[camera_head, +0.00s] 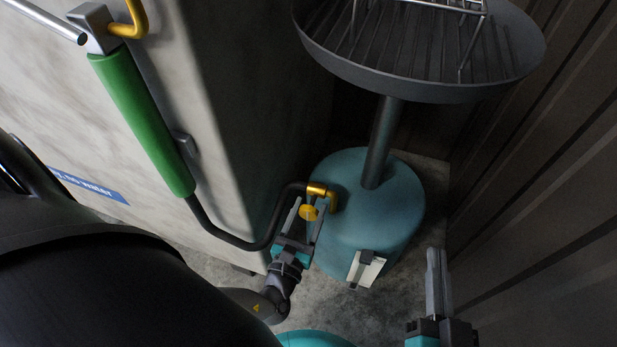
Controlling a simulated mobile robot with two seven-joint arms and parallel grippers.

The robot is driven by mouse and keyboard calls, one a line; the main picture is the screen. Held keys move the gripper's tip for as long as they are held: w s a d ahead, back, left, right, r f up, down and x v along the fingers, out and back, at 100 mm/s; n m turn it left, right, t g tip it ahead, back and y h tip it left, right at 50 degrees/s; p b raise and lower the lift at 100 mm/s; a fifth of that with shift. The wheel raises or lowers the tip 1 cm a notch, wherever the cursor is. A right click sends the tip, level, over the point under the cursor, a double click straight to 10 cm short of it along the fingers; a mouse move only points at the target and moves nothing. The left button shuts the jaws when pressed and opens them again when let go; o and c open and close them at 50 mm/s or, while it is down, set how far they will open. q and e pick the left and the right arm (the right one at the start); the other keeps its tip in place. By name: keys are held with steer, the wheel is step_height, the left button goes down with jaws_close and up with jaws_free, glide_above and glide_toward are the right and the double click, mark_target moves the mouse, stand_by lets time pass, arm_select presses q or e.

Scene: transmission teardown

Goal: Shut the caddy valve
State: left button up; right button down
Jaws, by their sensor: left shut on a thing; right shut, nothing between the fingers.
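The caddy is a round teal tank (385,215) on the floor with a dark post rising from its top. Its valve is a brass fitting (318,190) at the tank's left edge, with a yellow round handle (308,212) just below. My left gripper (308,206) reaches up from below and is shut on the yellow handle, one finger on each side of it. Whether the valve itself is open or shut cannot be told. My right gripper (434,252) is shut and empty, to the right of the tank and apart from it.
A black hose (245,243) runs from the fitting to a green cylinder (140,120) on the pale cabinet (225,90) at left. A wide dark dish (420,85) with a wire rack tops the post. A ribbed dark wall (540,180) bounds the right side.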

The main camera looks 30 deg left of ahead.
arm_select(q)
steer(key=c, duration=0.4)
